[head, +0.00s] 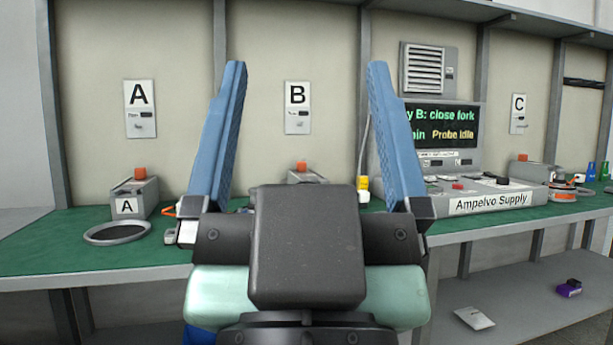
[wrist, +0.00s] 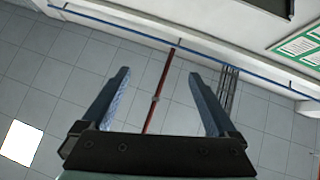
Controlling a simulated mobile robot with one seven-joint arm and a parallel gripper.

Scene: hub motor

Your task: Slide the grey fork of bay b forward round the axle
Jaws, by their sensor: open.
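My gripper (head: 305,135) is open and empty, its two blue fingers raised in front of the bench in the head view. It also shows in the wrist view (wrist: 157,95), with only floor and wall beyond it. The bay B sign (head: 297,107) is on the back panel, seen between the fingers. Below it, a grey block with an orange top (head: 302,172) shows in part. My gripper body hides most of bay B, so I cannot make out the grey fork or the axle. A screen (head: 440,125) at right reads in part "y B: close fork" and "Probe Idle".
The green bench top (head: 60,240) runs across. At bay A stand a grey block (head: 135,198) and a grey ring (head: 117,233). The Ampelvo Supply unit (head: 490,202) stands right of bay B. A yellow-capped item (head: 363,188) is beside my right finger. A lower shelf (head: 530,290) holds small items.

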